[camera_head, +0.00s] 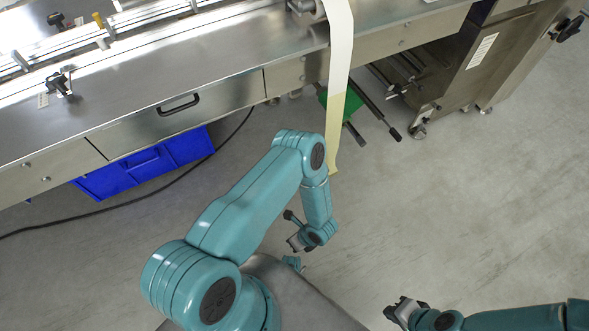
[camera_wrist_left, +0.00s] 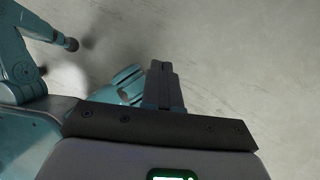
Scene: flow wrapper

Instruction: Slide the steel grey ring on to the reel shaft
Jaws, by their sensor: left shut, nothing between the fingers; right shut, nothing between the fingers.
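No steel grey ring can be made out in either view. Dark rods (camera_head: 378,110) stick out below the machine bench beside the hanging film; I cannot tell whether one of them is the reel shaft. My left gripper (camera_head: 293,243) is over the floor in front of the bench, short of the rods. Its fingers are shut and empty in the left wrist view (camera_wrist_left: 162,82). My right gripper (camera_head: 391,310) is low in the head view, over bare floor, shut and empty. It is well apart from the bench.
A steel bench (camera_head: 200,75) with a drawer handle (camera_head: 178,105) crosses the top. A pale film strip (camera_head: 339,60) hangs over its front edge, near a green part (camera_head: 354,103). A blue bin (camera_head: 150,163) sits below, with a black cable (camera_head: 95,213) on the floor. The right-hand floor is clear.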

